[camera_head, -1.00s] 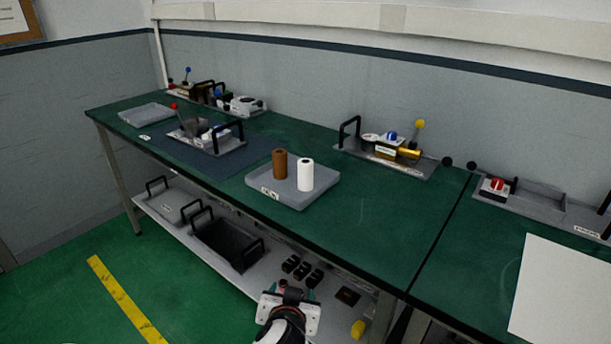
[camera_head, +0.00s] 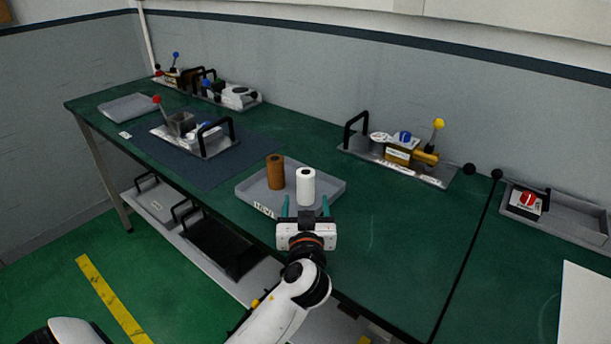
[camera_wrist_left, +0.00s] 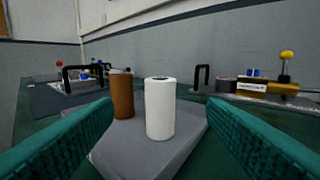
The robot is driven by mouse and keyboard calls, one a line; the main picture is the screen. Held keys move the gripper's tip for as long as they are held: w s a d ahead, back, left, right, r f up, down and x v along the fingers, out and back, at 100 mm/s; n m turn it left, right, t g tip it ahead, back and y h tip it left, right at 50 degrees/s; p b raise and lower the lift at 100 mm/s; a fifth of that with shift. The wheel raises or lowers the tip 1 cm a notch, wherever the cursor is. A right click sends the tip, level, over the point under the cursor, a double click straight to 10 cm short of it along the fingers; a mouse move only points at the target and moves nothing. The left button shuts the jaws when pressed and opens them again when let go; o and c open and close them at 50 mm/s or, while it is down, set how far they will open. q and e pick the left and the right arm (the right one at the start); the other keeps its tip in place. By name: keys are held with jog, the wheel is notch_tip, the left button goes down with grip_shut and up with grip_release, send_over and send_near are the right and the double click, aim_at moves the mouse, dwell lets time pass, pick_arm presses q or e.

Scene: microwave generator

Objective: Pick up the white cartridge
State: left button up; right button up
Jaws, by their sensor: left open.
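The white cartridge (camera_head: 305,187) stands upright on a grey tray (camera_head: 334,184) on the green bench. In the left wrist view the white cartridge (camera_wrist_left: 160,109) stands between and beyond the two teal fingers. My left gripper (camera_head: 306,207) is open and empty at the tray's front edge, just in front of the white cartridge and not touching it. A brown cartridge (camera_head: 275,172) stands upright to the left of the white one on the same tray; it also shows in the left wrist view (camera_wrist_left: 121,95). My right gripper is not in view.
A fixture with a yellow-knobbed lever (camera_head: 400,155) stands behind right of the tray. Another fixture with black handles (camera_head: 195,135) sits on a dark mat to the left. A tray with a red knob (camera_head: 530,200) lies far right. The bench right of the tray is clear.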

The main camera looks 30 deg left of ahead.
aim_at(306, 181)
pick_arm(q)
jog(key=x, duration=0.2)
jog(key=p+x, duration=0.1)
jog(key=x, duration=0.2)
jog(key=shift+w+a+r+p, duration=0.2)
jog(key=shift+r+p, duration=0.05)
jog(key=shift+p, duration=0.05)
jog(key=shift+w+a, duration=0.35)
jog(key=shift+w, duration=0.25)
jog(key=p+x, duration=0.1)
jog(key=x, duration=0.2)
jog(key=shift+w+a+f+p, duration=0.15)
jog(key=shift+p, duration=0.2)
jog(key=shift+w+a+f, duration=0.1)
jog(key=shift+w+a, duration=0.1)
jog(key=shift+w, duration=0.2)
jog(key=c, duration=1.1)
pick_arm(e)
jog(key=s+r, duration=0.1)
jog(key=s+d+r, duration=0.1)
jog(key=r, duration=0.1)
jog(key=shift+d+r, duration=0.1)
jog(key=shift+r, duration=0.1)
